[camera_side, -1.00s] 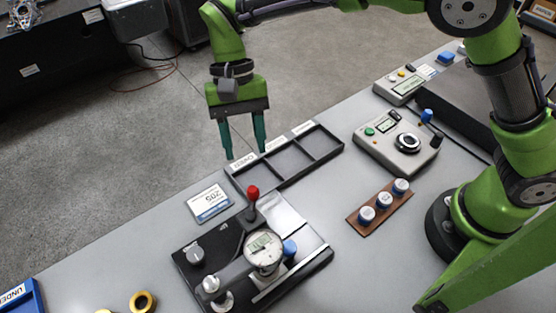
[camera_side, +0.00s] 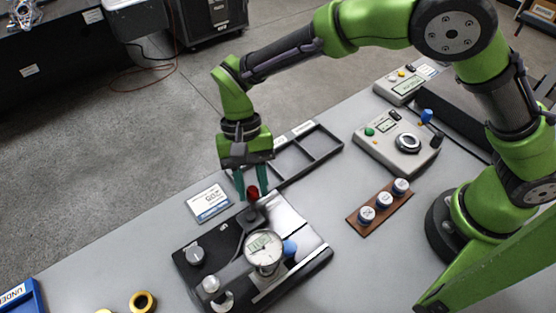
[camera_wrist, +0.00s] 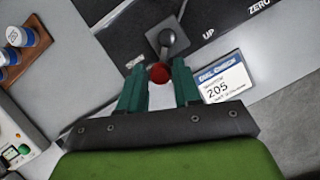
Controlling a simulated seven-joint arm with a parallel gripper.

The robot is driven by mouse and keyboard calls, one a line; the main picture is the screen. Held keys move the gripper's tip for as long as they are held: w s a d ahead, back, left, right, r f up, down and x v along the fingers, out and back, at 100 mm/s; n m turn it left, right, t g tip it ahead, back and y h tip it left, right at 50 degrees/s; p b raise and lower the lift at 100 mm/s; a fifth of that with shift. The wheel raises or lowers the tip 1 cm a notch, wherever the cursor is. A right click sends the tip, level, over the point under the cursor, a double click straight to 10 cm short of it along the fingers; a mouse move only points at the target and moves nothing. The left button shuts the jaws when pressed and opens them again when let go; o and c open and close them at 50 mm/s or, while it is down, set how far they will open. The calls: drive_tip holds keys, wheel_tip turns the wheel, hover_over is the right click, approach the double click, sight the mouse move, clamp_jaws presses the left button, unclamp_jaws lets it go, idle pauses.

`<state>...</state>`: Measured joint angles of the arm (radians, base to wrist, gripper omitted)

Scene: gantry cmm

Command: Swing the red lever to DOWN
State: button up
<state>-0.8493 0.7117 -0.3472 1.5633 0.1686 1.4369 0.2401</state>
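The red lever has a red ball knob (camera_side: 253,193) and a dark shaft. It rises from the back of the black gauge fixture (camera_side: 190,262). In the wrist view the red knob (camera_wrist: 160,73) shows between my fingertips, with the dark pivot beyond it. A label "UP" (camera_wrist: 208,34) lies to the right of the pivot. A small label on the left, by my left finger, is partly hidden and hard to read. My gripper (camera_side: 252,194) is open, its teal fingers pointing down on either side of the knob. I cannot tell whether either finger touches it.
A dial gauge (camera_side: 263,250) stands on the fixture close to the lever. A card reading "205" (camera_side: 209,203) lies to the left. A dark divided tray (camera_side: 326,160) sits behind my gripper. A wooden strip with several capped pieces (camera_side: 356,219) lies to the right.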

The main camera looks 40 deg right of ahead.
clamp_jaws()
drive_tip(key=m, duration=0.2)
drive_tip(key=s+d+m+y, duration=0.1)
drive_tip(key=m, duration=0.1)
drive_tip(key=shift+s+d+m+t+y, duration=0.1)
drive_tip(key=shift+s+m+t+y, duration=0.1)
drive_tip(key=shift+m+t+y, duration=0.15)
drive_tip(key=shift+o, duration=1.9)
unclamp_jaws()
drive_tip(key=shift+r, duration=0.1)
drive_tip(key=v, duration=1.6)
drive_tip(key=shift+r, duration=0.45)
